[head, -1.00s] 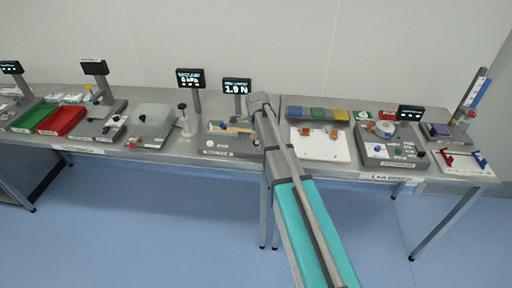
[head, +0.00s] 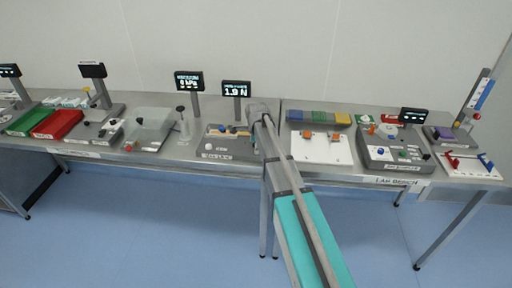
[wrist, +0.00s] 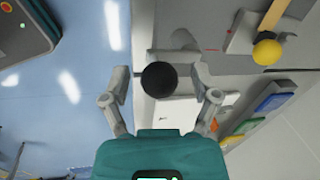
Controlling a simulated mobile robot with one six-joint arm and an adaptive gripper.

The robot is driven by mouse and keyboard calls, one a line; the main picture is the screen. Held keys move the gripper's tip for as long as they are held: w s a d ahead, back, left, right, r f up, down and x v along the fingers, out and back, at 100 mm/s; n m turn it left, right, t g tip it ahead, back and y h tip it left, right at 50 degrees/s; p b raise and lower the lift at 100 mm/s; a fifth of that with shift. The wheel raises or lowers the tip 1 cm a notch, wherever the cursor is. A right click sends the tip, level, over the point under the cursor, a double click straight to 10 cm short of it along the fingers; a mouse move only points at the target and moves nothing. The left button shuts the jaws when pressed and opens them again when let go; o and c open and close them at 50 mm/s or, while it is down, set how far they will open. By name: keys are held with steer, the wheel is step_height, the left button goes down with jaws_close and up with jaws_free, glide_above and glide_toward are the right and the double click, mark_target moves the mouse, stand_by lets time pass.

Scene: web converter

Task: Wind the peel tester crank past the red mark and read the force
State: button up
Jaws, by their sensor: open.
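The peel tester (head: 216,155) is a grey unit on the bench, left of my arm's end in the head view. Its display (head: 236,89) appears to read 1.9 N. In the wrist view, a black ball knob (wrist: 159,79), apparently the crank's, lies between the fingers of my open gripper (wrist: 160,84). I cannot tell whether either finger touches it. A yellow ball (wrist: 267,52) and a tan strip (wrist: 274,14) show at upper right. Small red marks (wrist: 229,30) show on the grey plate. My arm hides the crank and gripper in the head view.
A white board with orange pieces (head: 320,150) stands close to the right of my arm. A vacuum display on a post (head: 189,82) is behind left. Red (head: 56,125) and green trays (head: 22,122) lie far left. Blue floor (head: 150,230) in front is clear.

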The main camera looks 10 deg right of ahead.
jaws_close()
stand_by(0.4)
